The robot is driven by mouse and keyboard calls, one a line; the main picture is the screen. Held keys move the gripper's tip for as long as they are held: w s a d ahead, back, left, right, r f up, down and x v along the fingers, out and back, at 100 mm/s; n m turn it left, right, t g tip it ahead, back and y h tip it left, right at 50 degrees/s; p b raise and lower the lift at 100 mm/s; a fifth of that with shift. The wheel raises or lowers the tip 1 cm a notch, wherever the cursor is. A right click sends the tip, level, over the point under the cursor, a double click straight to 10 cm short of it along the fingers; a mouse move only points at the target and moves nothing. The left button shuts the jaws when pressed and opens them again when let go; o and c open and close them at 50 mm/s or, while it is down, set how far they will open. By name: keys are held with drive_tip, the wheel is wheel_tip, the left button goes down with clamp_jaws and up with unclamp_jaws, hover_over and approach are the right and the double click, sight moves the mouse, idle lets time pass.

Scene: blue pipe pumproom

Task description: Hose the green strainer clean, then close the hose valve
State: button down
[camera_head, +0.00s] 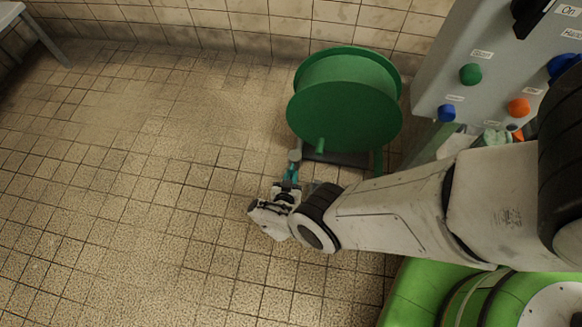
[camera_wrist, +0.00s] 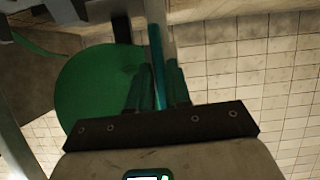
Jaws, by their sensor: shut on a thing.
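My gripper (camera_head: 291,183) is shut on a narrow teal lever (camera_head: 291,173), just below a small grey fitting (camera_head: 294,156) in front of the green hose reel (camera_head: 345,115). In the wrist view the teal lever (camera_wrist: 158,65) runs between the dark fingers, with the reel's green disc (camera_wrist: 90,85) behind and to the left. I cannot tell whether the lever is the hose valve's handle, or how it is set. A pale green ribbed piece (camera_head: 494,138) shows partly behind my arm under the panel; I cannot tell whether it is the strainer. No hose or water is clearly visible.
A grey control panel (camera_head: 490,75) with coloured knobs stands at the right. A bright green rounded body (camera_head: 415,295) lies below my arm; I cannot tell what it is. The tiled floor (camera_head: 130,180) at left is clear. A grey bench (camera_head: 15,20) stands far left.

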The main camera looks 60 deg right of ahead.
drive_tip(key=c, duration=1.2)
unclamp_jaws()
drive_tip(key=shift+d, duration=0.1)
drive_tip(key=shift+o, duration=0.2)
drive_tip(key=p+v, duration=0.4)
drive_tip(key=v, duration=0.6)
drive_tip(key=shift+a, duration=0.4)
